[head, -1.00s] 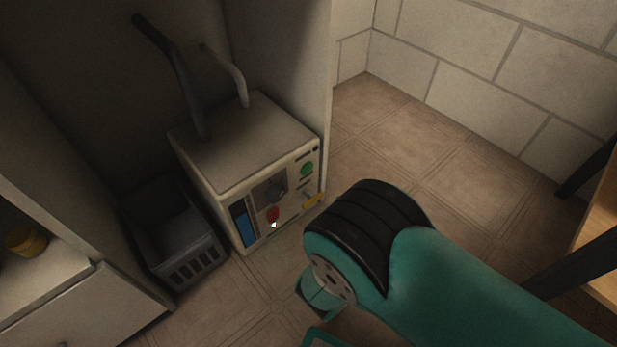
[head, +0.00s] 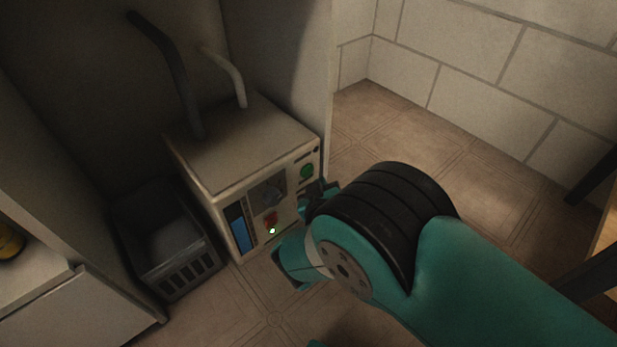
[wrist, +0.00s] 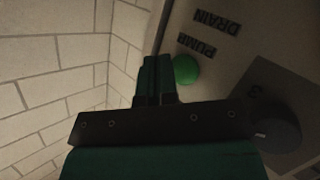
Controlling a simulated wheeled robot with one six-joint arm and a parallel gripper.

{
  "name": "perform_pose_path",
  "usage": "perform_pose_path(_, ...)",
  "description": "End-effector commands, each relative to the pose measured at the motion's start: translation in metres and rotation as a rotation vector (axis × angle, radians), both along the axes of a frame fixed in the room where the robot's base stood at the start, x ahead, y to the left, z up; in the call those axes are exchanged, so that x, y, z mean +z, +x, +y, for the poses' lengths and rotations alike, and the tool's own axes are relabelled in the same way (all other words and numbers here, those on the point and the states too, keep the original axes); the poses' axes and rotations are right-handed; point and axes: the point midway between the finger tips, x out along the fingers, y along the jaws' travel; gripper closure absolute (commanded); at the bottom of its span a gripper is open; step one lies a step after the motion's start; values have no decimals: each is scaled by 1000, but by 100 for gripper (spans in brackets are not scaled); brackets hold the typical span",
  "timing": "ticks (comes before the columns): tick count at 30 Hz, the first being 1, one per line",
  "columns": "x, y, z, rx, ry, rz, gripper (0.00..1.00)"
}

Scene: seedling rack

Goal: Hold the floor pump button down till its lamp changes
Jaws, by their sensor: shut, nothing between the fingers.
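The pump unit (head: 240,160) is a pale box on the floor. Its front has a green button (head: 307,171) at the upper right, a red button (head: 270,218) lower down, and a small lit whitish-green lamp (head: 271,230) below that. In the wrist view the green button (wrist: 186,70) is beside inverted lettering reading PUMP and DRAIN. My gripper (wrist: 158,62) is shut and empty, its tips just left of the green button there. I cannot tell any contact; the button looks uncovered. In the head view my arm hides most of the gripper, near the panel's right side.
A grey slotted crate (head: 185,272) stands left of the unit. A cabinet wall is behind; tiled floor (head: 400,125) is clear at right.

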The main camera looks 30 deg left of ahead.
Motion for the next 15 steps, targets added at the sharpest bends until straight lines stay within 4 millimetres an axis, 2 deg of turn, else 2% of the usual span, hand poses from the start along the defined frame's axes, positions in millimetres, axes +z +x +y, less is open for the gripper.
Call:
perform_pose_path(6, 1, 4, 9, 2, 1, -1, 100)
perform_pose_path(15, 1, 4, 10, 1, 1, 0, 100)
